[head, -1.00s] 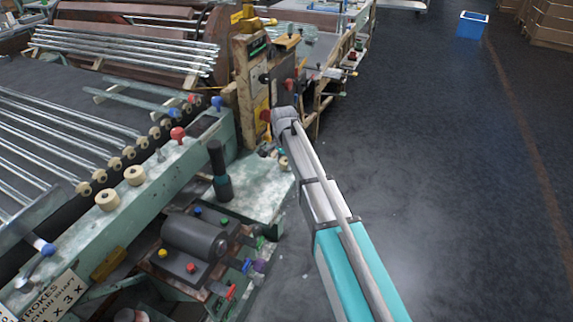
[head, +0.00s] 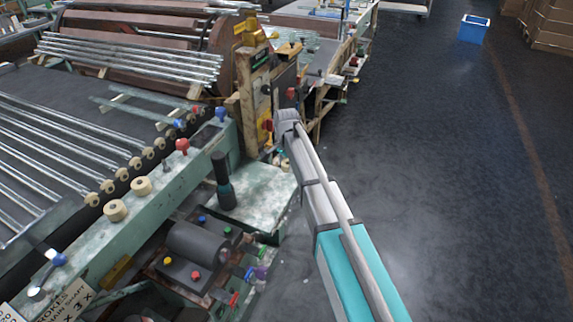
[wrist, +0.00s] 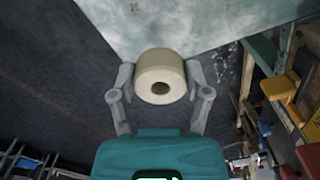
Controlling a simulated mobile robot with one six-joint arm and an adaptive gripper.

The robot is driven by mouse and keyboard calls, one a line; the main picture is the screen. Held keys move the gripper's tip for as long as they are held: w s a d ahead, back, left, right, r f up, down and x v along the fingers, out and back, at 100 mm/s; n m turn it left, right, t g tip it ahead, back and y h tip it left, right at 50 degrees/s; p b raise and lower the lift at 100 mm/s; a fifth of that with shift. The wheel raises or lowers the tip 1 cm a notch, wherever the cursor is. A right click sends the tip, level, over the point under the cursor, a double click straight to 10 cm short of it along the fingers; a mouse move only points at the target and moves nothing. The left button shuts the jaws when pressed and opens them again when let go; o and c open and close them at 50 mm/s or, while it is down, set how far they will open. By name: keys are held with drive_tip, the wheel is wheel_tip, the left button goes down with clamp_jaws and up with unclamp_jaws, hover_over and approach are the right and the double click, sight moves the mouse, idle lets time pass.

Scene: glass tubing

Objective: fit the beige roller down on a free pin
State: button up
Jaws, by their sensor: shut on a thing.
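My gripper (wrist: 161,90) is shut on a beige roller (wrist: 172,74), a short thick ring with a dark central hole, held between both fingers in the wrist view. In the head view the gripper is mostly hidden by my arm; a small pale patch beside it, above the green table, may be the roller. A row of beige rollers (head: 107,186) sits along the rod ends at the left. The gripper is well right of the row.
Two larger beige rings (head: 115,210) (head: 141,186) stand on the green rail (head: 75,250). Red knob (head: 182,146), blue knob (head: 220,114) and a dark upright handle (head: 222,180) rise nearby. A wooden post panel (head: 252,95) stands behind the gripper. Open floor (head: 440,170) lies right.

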drive_tip(key=s+d+r+p, duration=0.3)
drive_tip(key=s+r+p, duration=0.5)
drive_tip(key=s, duration=0.5)
drive_tip(key=shift+s+r+p, duration=0.2)
drive_tip(key=shift+r+p, duration=0.1)
drive_tip(key=shift+r, duration=0.45)
drive_tip(key=shift+d, duration=0.1)
